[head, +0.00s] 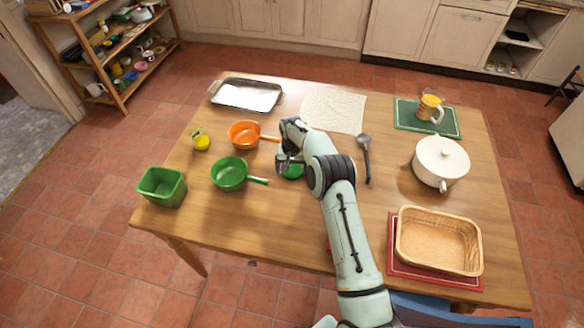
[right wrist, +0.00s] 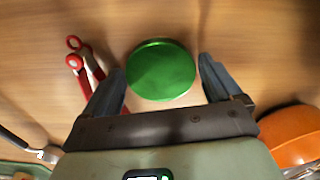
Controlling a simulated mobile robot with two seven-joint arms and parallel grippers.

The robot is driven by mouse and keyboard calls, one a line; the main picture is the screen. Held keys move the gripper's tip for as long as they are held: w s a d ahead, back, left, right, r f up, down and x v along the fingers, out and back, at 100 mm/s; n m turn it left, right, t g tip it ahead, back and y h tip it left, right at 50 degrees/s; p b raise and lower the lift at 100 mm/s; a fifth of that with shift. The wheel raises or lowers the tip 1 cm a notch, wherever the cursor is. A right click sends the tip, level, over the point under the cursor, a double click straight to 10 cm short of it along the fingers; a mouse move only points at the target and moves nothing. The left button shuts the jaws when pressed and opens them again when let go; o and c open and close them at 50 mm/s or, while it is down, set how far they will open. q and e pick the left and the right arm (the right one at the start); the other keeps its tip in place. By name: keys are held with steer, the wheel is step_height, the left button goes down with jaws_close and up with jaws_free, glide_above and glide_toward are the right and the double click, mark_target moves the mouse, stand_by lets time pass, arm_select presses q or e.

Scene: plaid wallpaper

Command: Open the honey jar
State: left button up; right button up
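A round, shiny green lid-like top (right wrist: 161,70) shows in the right wrist view. It also shows in the head view (head: 293,172), partly hidden by my right gripper. I cannot tell from above whether a honey jar is under it. My right gripper (right wrist: 160,82) is open, its fingers at either side of the green top with gaps, not visibly touching it. In the head view my right gripper (head: 284,161) is over the table's middle. A small glass with yellow contents (head: 202,142) stands further left. My left gripper is not in view.
An orange pan (head: 243,134) and a green pan (head: 229,174) are close at the left. A ladle (head: 366,160) lies right of my arm. A red-handled tool (right wrist: 84,62) lies near the green top. A white pot (head: 440,163) and wicker basket (head: 438,241) stand right.

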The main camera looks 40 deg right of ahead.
mark_target(292, 171)
step_height(292, 171, up, 12)
steer(key=shift+r+p, duration=0.15)
steer(key=shift+p, duration=0.2)
stand_by(0.4)
